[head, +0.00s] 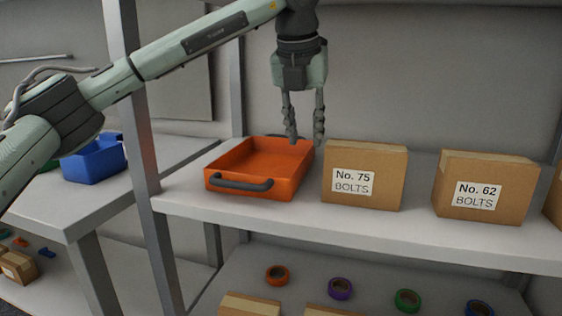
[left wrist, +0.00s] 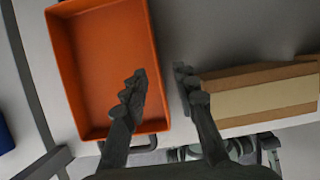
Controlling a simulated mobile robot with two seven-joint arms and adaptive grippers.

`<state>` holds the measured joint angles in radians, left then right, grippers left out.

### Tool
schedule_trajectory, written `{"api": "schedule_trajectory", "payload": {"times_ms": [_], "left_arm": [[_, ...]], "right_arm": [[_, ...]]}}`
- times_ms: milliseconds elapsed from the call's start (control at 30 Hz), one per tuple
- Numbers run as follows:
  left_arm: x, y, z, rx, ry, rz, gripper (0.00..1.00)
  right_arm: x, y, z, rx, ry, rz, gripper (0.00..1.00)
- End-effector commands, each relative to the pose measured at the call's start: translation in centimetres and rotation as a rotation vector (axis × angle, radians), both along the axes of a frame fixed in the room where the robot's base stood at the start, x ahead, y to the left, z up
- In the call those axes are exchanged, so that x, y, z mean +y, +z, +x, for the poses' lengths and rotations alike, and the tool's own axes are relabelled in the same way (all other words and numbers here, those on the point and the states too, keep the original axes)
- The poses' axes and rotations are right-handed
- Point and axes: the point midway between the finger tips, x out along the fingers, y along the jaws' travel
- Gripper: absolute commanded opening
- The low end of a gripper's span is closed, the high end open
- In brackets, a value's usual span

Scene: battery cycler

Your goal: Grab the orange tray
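The orange tray (head: 262,160) sits on the upper shelf, empty, with a black handle (head: 240,184) at its near end and another at its far end. My left gripper (head: 306,138) points down at the tray's far right corner, its two fingers apart with nothing between them. In the left wrist view, one finger overlaps the inside of the tray (left wrist: 95,60) and the other lies past its wall, over the gap beside the box. I cannot tell whether the fingertips are above the rim or touch it.
A "No. 75 BOLTS" box (head: 364,192) stands close to the tray's right, with a "No. 62 BOLTS" box (head: 485,202) farther right. A grey shelf post (head: 140,120) rises left of the tray. A blue bin (head: 94,162) sits on the left shelf. Tape rolls lie below.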

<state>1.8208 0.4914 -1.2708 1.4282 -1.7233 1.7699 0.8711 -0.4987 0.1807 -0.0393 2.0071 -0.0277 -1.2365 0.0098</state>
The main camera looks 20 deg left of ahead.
Motion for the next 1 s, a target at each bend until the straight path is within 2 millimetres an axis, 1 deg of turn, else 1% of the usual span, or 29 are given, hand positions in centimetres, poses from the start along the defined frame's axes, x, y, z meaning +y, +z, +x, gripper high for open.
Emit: {"api": "schedule_trajectory", "payload": {"times_ms": [167,333,467,600,700,900,1000], "left_arm": [[0.0,-1.5,0.6,0.003,0.000,0.001,0.28],[0.2,-3.2,1.5,0.003,0.002,0.002,0.28],[0.5,-4.9,2.6,0.004,0.002,0.000,0.28],[0.4,-6.5,3.2,0.002,0.001,0.000,0.28],[0.4,-6.9,3.4,0.000,0.000,0.000,0.28],[0.4,-7.0,3.4,0.000,0.000,0.000,0.28],[0.4,-7.0,3.4,0.000,0.000,0.000,0.16]], "right_arm": [[0.4,-0.1,-0.2,0.003,0.002,0.006,0.40],[0.9,-0.6,-0.4,0.008,0.002,0.018,0.40],[0.6,-2.2,-0.7,0.021,0.001,0.020,0.40],[0.6,-2.7,-0.6,0.019,0.001,0.022,0.40],[0.5,-2.8,-0.6,0.020,0.000,0.022,0.40],[0.5,-2.8,-0.6,0.019,0.000,0.021,0.40],[0.5,-2.8,-0.6,0.019,0.000,0.021,0.40]]}}
